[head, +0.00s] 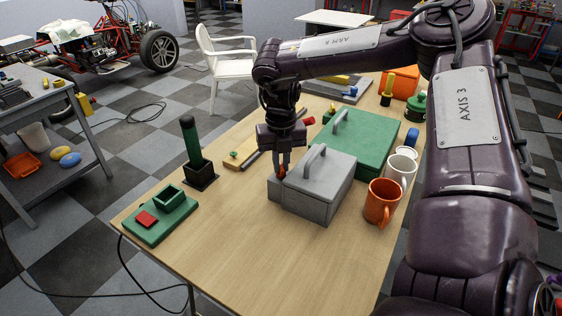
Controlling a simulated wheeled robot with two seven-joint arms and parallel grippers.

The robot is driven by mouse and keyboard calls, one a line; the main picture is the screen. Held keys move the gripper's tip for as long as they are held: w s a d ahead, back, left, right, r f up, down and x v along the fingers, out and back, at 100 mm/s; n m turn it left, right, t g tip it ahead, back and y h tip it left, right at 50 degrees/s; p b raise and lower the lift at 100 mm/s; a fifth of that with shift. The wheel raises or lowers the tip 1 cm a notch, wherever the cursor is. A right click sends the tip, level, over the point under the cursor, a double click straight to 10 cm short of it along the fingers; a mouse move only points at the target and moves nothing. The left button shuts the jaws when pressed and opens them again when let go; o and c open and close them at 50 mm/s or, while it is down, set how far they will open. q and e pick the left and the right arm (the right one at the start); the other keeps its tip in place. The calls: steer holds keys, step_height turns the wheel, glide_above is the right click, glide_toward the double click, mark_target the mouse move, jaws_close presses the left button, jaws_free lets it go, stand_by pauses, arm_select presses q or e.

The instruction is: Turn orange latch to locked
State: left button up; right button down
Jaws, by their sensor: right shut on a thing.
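A grey box (322,190) with an arched handle on its lid stands near the middle of the wooden table. The orange latch (281,171) shows as a small orange-red piece at the box's left end, above a small grey block (273,187). My right gripper (281,168) points down from above and is shut on the orange latch. Its fingers cover most of the latch, so I cannot tell its angle. My left gripper is not in view.
A green box (365,135) with a handle stands close behind the grey box. Orange (382,203) and white (401,167) mugs stand to its right. A dark holder with a green cylinder (191,140) and a green fixture (160,217) stand left. The table's front is clear.

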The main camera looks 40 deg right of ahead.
mark_target(281, 166)
steer(key=shift+f+m+b, duration=0.15)
steer(key=shift+m+b, duration=0.65)
steer(key=shift+m, duration=0.5)
steer(key=shift+r, duration=0.2)
steer(key=c, duration=1.8)
jaws_free()
steer(key=shift+o, duration=0.2)
step_height(281, 166, up, 8)
steer(key=shift+f+b, duration=0.1)
steer(key=shift+b, duration=0.4)
